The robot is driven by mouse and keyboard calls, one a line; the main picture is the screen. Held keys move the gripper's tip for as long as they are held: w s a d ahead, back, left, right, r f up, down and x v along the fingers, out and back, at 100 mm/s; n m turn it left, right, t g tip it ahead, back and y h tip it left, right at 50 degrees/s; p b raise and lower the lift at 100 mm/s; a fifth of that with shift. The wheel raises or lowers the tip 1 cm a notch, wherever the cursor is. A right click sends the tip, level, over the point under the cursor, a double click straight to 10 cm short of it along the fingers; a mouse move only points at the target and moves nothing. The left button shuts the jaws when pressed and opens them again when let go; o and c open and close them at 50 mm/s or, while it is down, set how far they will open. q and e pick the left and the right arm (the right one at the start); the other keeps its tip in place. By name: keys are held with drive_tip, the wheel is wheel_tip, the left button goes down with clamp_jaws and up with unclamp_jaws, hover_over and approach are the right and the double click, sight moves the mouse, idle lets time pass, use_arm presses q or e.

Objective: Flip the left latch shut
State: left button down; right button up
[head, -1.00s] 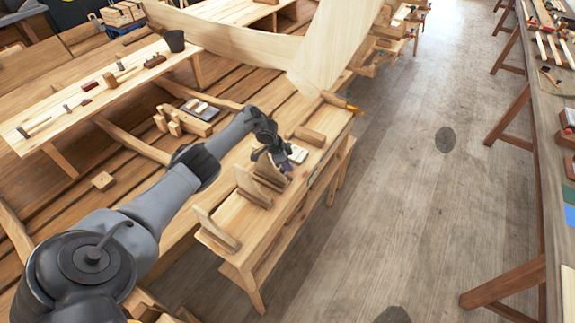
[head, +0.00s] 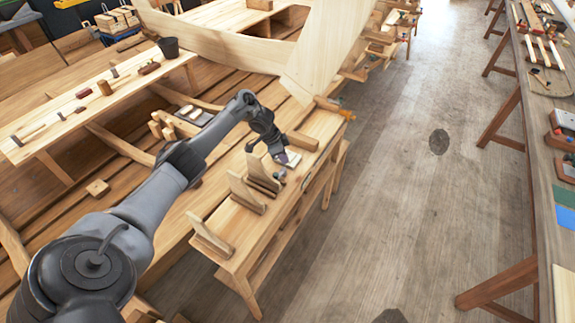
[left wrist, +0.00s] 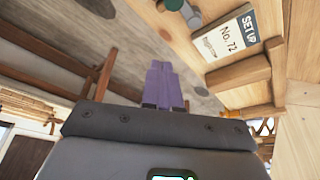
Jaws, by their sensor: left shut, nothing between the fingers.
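My left gripper (head: 281,155) hangs over the near wooden bench (head: 222,250), close to a white card. In the left wrist view its fingers (left wrist: 163,84) are together and empty, with blurred grey floor behind them. The card (left wrist: 231,34) reads "SETUP No. 72" and lies on the bench wood to the right of the fingers; it also shows in the head view (head: 291,158). A small dark green cylinder (left wrist: 173,5) sits at the top edge of the wrist view, apart from the fingers. I cannot make out a left latch for certain. My right gripper is not in view.
Upright wooden pieces (head: 246,193) stand on the bench, left of the gripper. A wooden block (head: 302,140) lies beyond it. A pale hull plank (head: 318,65) rises behind. A long side table (head: 545,165) runs along the right, with clear floor (head: 420,210) between.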

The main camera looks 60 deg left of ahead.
use_arm(q)
drive_tip(key=v, duration=0.2)
drive_tip(key=shift+s+a+r, duration=0.1)
drive_tip(key=shift+a+r, duration=0.05)
drive_tip(key=shift+r, duration=0.2)
drive_tip(key=shift+f, duration=0.1)
drive_tip(key=d+f+m+t+y+p, duration=0.1)
drive_tip(key=d+f, duration=0.3)
drive_tip(key=d, duration=0.4)
drive_tip(key=s+d+f+m+p, duration=0.1)
drive_tip(key=d+f, duration=0.2)
drive_tip(key=d, duration=0.5)
drive_tip(key=d+f+m+t+y, duration=0.1)
drive_tip(key=d+f, duration=0.3)
drive_tip(key=d, duration=0.5)
drive_tip(key=s+d+r+n+p, duration=0.2)
drive_tip(key=s+d+r, duration=0.2)
drive_tip(key=s+d, duration=0.7)
drive_tip(key=s+d+r+n+g, duration=0.2)
drive_tip(key=s+r, duration=0.6)
drive_tip(key=s, duration=0.4)
drive_tip(key=shift+d+r+n+h+p, duration=0.3)
drive_tip(key=shift+d+n+p, duration=0.1)
drive_tip(key=shift+n, duration=0.5)
